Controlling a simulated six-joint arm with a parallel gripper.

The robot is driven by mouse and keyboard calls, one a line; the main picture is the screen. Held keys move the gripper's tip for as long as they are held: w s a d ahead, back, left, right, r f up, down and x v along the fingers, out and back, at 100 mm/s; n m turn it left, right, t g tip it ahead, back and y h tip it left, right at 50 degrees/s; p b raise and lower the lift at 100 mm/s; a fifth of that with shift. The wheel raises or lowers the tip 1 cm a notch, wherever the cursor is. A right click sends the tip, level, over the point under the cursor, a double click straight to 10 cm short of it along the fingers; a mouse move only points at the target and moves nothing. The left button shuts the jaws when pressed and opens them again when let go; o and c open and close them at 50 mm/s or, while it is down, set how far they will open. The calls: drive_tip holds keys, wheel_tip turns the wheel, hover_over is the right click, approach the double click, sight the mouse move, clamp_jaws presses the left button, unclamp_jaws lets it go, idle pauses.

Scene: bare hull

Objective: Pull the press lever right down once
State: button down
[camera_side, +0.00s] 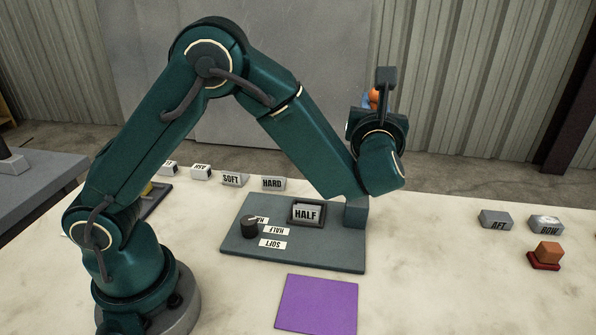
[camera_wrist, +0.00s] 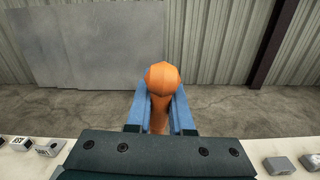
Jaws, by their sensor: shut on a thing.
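The press lever's orange handle (camera_wrist: 162,75) stands between the blue fingers of my gripper (camera_wrist: 160,100) in the wrist view, and they are shut on it. In the side view the orange end (camera_side: 374,96) shows high above the table, partly behind my wrist. The rest of the lever is hidden by my arm. A grey-green base plate (camera_side: 320,259) lies below with a grey post (camera_side: 355,213) at its right back corner. The plate carries a dark knob (camera_side: 249,228), a sign block reading HALF (camera_side: 306,213) and flat labels, including HALF and SOFT.
A purple square (camera_side: 317,304) lies in front of the plate. Label blocks SOFT (camera_side: 234,179) and HARD (camera_side: 272,183) stand behind it. Table between plate and AFT is clear.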

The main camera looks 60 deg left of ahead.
drive_tip(key=shift+s+a+f+n, duration=0.1)
drive_tip(key=shift+s+a+n, duration=1.5)
drive_tip(key=shift+s, duration=0.1)
drive_tip(key=c, duration=0.8)
unclamp_jaws()
drive_tip(key=shift+v, duration=2.55)
